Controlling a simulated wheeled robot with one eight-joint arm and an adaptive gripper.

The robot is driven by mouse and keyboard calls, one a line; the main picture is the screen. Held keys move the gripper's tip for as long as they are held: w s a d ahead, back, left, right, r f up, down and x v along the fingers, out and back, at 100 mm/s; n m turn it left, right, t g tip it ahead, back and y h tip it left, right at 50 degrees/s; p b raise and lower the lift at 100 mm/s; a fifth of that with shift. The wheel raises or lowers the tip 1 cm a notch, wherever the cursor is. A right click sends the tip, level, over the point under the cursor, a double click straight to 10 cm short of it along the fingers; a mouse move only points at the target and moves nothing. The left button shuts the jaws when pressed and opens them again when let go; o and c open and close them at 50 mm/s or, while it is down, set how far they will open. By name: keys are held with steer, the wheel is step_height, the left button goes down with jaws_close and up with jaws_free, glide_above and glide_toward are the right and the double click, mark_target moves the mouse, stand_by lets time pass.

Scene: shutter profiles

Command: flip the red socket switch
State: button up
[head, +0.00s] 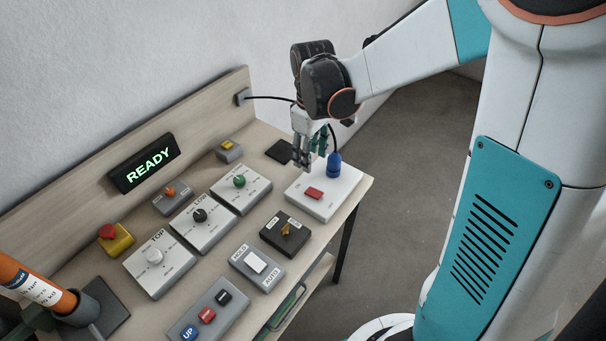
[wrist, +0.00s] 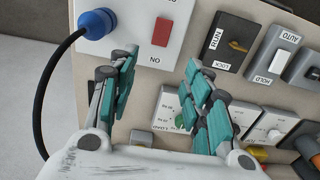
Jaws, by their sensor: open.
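The red socket switch (head: 314,193) is a red rocker on a white socket plate (head: 332,205) at the right end of the panel table. My gripper (head: 304,160) is open and empty, above the back left side of the plate. In the wrist view its fingers (wrist: 158,70) are spread, apart from the switch.
A READY display (head: 144,163) is on the backboard. The black cable runs behind my gripper. Floor is free at the right.

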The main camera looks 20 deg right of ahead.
mark_target(310, 190)
step_height(310, 190, down, 13)
steer(key=b, duration=0.3)
steer(key=shift+r+b, duration=0.1)
steer(key=shift+b, duration=0.2)
steer(key=c, duration=1.1)
